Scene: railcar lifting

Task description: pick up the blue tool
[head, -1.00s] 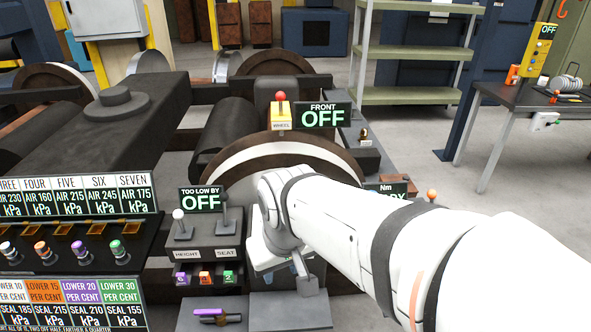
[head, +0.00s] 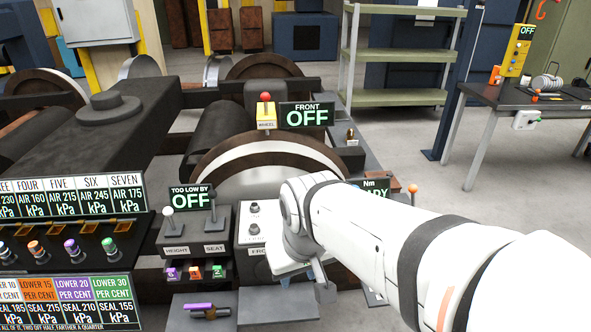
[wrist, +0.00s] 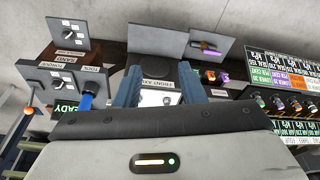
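The blue tool (wrist: 88,94) shows in the wrist view as a blue handle by a panel edge marked TOOL, left of my gripper (wrist: 160,80). My gripper's two blue-grey fingers stand apart with nothing held between them; a panel with a printed label shows through the gap. The tool is outside the fingers, apart from the left one. Its lower part is hidden by the gripper body. In the head view my gripper (head: 318,280) points down in front of the wheel, partly hidden by my arm.
A READY display (head: 372,190) and an orange-topped lever (head: 413,190) stand right of my gripper. A HEIGHT and SEAT lever box (head: 193,232) is to its left. A purple-handled tool (head: 200,308) lies on a grey plate below. Open floor lies toward the bench (head: 520,98).

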